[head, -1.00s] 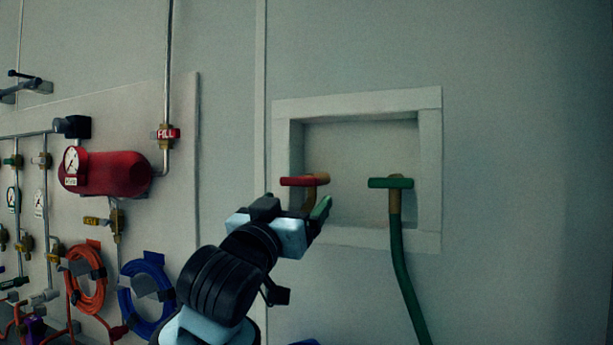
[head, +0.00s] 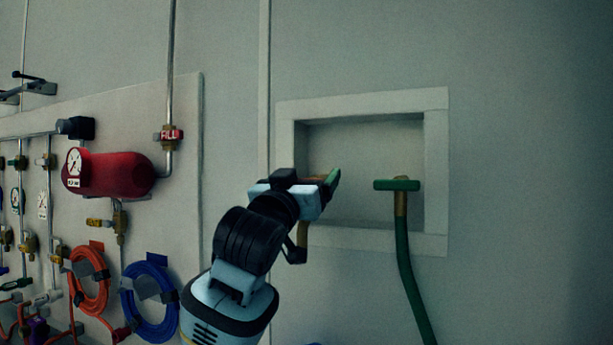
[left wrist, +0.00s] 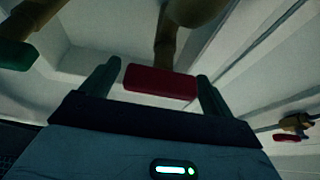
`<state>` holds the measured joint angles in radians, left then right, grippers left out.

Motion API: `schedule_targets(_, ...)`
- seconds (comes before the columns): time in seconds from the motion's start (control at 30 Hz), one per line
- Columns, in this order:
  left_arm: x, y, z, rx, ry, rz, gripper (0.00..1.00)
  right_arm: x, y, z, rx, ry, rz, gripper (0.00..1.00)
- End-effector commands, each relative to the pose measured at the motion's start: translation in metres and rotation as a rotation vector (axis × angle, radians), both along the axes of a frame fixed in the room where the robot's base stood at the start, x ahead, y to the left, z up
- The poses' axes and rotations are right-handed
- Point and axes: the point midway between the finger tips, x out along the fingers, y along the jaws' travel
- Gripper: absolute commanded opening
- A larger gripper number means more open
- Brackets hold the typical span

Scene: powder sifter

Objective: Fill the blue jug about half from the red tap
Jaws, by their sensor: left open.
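The red tap's handle (left wrist: 160,82) lies between the two green fingers of my left gripper (left wrist: 156,88) in the left wrist view. The fingers are open, one on each side of the handle; whether they touch it I cannot tell. In the head view my left gripper (head: 325,183) is at the wall recess and hides most of the red tap. The tap's brass spout (head: 302,235) shows below the gripper. A blue sliver (head: 311,343) at the bottom edge of the head view may be the blue jug; the rest is out of frame. My right gripper is not in view.
A green tap (head: 397,185) with a green hose (head: 405,270) is right of the gripper. A pale frame (head: 436,170) edges the recess. On the left are a red tank (head: 115,174), gauges, and coiled orange (head: 90,283) and blue (head: 148,299) hoses.

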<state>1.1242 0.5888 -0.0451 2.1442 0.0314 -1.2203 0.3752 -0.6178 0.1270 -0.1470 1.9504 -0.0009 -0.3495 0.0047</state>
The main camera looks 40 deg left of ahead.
Motion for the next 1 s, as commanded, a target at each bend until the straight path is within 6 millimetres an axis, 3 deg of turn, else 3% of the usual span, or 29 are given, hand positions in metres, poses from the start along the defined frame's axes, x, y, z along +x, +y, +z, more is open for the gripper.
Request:
schedule_targets(0.43, 0.0095, 0.0028, 0.0041, 0.0, -0.001, 0.0, 0.87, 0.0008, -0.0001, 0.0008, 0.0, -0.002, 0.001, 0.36)
schedule_targets(0.8, 0.0094, 0.0029, 0.0038, 0.0, 0.0, 0.0, 0.43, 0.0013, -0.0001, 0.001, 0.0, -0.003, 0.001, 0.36)
schedule_targets(1.0, 0.0093, 0.003, 0.0038, 0.017, 0.005, 0.001, 0.43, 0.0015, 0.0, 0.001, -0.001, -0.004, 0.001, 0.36)
